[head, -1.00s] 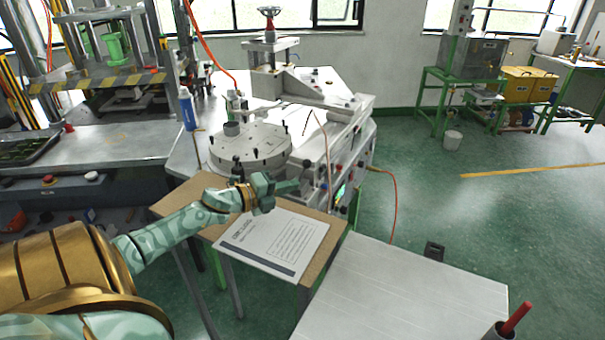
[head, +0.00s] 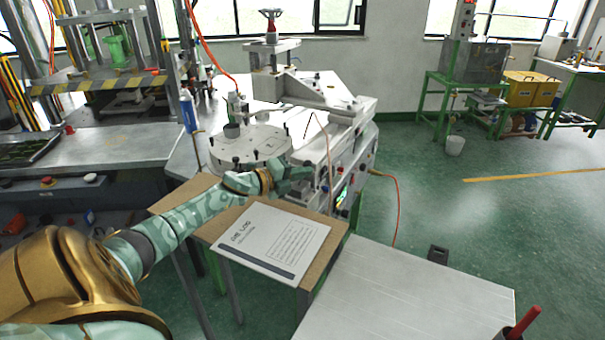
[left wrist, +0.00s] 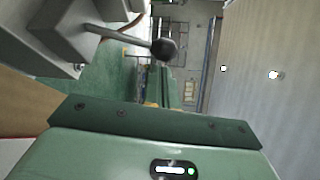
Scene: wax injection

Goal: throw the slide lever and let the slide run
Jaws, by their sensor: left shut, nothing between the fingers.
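The wax injection machine (head: 320,118) stands at the back centre, with a round grey plate (head: 250,146) on its near side. My left gripper (head: 302,174) is shut and empty at the machine's near right side, just past the round plate. In the left wrist view a lever (left wrist: 115,33) with a dark ball knob (left wrist: 164,47) sticks out from a grey block, beyond my gripper's green body. The knob looks apart from the gripper. In the head view my gripper hides that spot, so I cannot tell the lever's setting. My right gripper is out of view.
A wooden stand (head: 322,258) with a printed sheet (head: 268,240) lies under my left forearm. A pale table (head: 410,290) is at the front right. An orange hose (head: 396,215) hangs to the floor. A press bench (head: 110,145) is at left. Green floor is open at right.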

